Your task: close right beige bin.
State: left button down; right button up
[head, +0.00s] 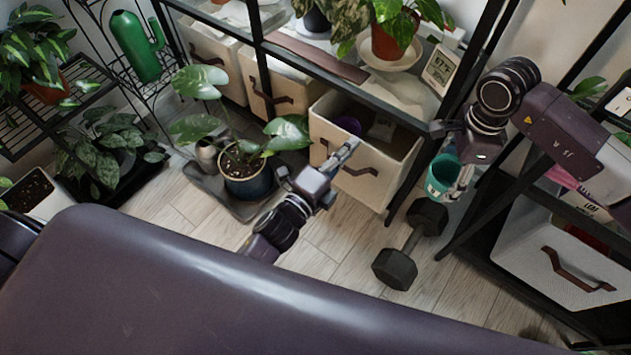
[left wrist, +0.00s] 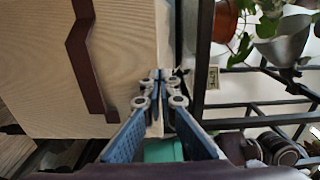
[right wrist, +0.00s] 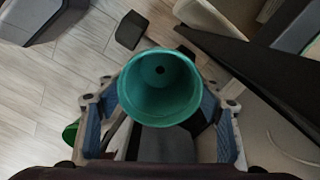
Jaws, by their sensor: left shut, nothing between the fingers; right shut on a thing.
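The right beige bin (head: 382,190) is pulled out of the shelf with its top open; a purple item (head: 347,125) shows inside. Its front carries a brown handle (head: 362,171), also seen in the left wrist view (left wrist: 88,55). My left gripper (head: 350,147) is shut and empty at the bin's top front edge. In the left wrist view its fingertips (left wrist: 160,76) are by the edge of the bin front (left wrist: 125,60); contact is unclear. My right gripper (head: 456,188) is shut on a teal pot (head: 440,176), whose open mouth (right wrist: 158,82) faces the right wrist camera.
A black dumbbell (head: 411,245) lies on the floor in front of the bin's right side. A potted plant (head: 245,180) on a dark tray stands left of the bin. Black shelf posts rise beside the bin. A white bin (head: 535,250) sits at the right.

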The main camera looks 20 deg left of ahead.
jog(key=shift+s+f, duration=0.1)
jog(key=shift+f, duration=0.15)
pick_arm(q)
jog(key=x, duration=0.7)
jog(key=shift+w+b, duration=0.2)
jog(key=shift+b, duration=0.1)
pick_arm(e)
jog(key=shift+a+r, duration=0.1)
jog(key=shift+a, duration=0.05)
pick_arm(q)
jog(key=shift+r, duration=0.15)
pick_arm(e)
jog(key=shift+s, duration=0.1)
